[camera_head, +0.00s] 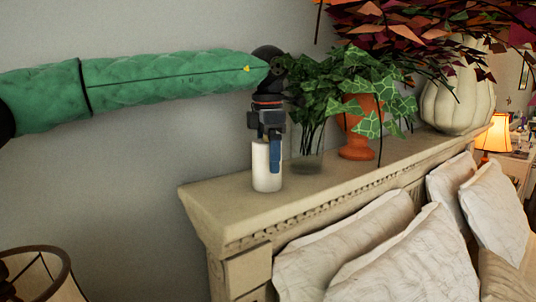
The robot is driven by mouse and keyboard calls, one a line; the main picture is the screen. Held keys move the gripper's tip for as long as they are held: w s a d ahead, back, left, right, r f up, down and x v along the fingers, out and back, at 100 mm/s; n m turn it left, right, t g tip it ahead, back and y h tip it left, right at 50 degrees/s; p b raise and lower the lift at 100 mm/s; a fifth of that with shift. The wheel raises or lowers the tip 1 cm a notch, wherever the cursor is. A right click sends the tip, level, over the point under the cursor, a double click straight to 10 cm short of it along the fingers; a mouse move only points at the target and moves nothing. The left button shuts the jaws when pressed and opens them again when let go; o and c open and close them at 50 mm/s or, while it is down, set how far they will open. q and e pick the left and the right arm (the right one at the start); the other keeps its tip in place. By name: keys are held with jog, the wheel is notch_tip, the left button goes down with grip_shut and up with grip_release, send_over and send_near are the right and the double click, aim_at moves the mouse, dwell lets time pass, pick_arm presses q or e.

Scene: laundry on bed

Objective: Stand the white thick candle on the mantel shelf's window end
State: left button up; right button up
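The white thick candle (261,172) is upright at the left end of the pale mantel shelf (215,205). Its base appears to be on the shelf top, though a tiny gap could not be made out. My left gripper (273,158) points down from above, at the candle's upper part. One blue-padded finger covers part of the candle's right side. The other finger is not clearly seen, so whether they grip the candle cannot be told. My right gripper is out of view. No window shows.
A glass vase (306,158) with green leaves stands close to the candle's right. Beyond it are an orange pot (357,148) of ivy and a pale ribbed vase (457,103). White pillows (415,260) lean below the shelf. The shelf's left corner is bare.

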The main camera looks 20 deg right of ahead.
pick_arm(q)
jog(key=shift+r, duration=0.1)
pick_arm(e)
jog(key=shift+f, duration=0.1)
pick_arm(q)
jog(key=shift+r, duration=0.75)
jog(key=shift+d+r+b, duration=0.1)
jog(key=shift+r+b, duration=0.25)
jog(key=shift+r, duration=0.15)
notch_tip(320, 180, up, 8)
jog(key=shift+r+b, duration=0.1)
jog(key=shift+b, duration=0.9)
jog(key=shift+r, duration=0.65)
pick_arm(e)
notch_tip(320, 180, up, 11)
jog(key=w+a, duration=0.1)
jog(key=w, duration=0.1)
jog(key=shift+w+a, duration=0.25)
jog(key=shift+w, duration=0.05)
